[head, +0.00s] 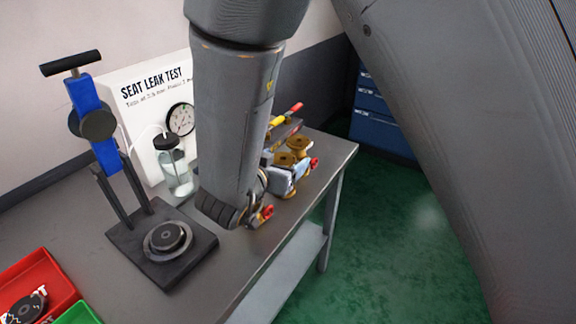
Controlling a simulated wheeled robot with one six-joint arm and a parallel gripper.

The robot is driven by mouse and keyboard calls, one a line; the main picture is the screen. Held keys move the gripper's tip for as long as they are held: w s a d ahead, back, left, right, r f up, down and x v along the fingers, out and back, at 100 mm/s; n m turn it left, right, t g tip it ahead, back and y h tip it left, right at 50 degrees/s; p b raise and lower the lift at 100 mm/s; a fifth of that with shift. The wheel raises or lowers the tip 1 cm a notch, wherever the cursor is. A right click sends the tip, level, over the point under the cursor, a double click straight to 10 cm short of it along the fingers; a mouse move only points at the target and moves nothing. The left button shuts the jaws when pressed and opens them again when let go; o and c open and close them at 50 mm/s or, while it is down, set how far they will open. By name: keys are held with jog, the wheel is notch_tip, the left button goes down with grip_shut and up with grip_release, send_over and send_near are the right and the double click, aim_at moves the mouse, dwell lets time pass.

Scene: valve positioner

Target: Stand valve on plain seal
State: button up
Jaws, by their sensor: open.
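Several brass-coloured valve bodies (298,144) stand near the right end of the grey bench, partly hidden by my arm. A yellow-and-red handle (287,114) shows just behind them. My gripper (291,188) is low over the bench in front of these valves, its red-tipped fingers spread apart. It is open, and my forearm hides part of it; I cannot tell whether it touches a valve. A dark round disc (168,237) with a grey ring around it lies bare on the black base plate of the test stand at left. I cannot tell whether it is the plain seal.
The blue clamp stand (92,115) rises over the base plate (140,262). A liquid-filled jar (178,178) and a seat leak test board with gauge (150,85) stand behind. Red (58,275) and green (78,315) trays lie front left. The bench front between is clear.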

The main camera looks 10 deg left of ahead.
jog(key=shift+w, duration=0.1)
grip_shut()
dwell(0.3)
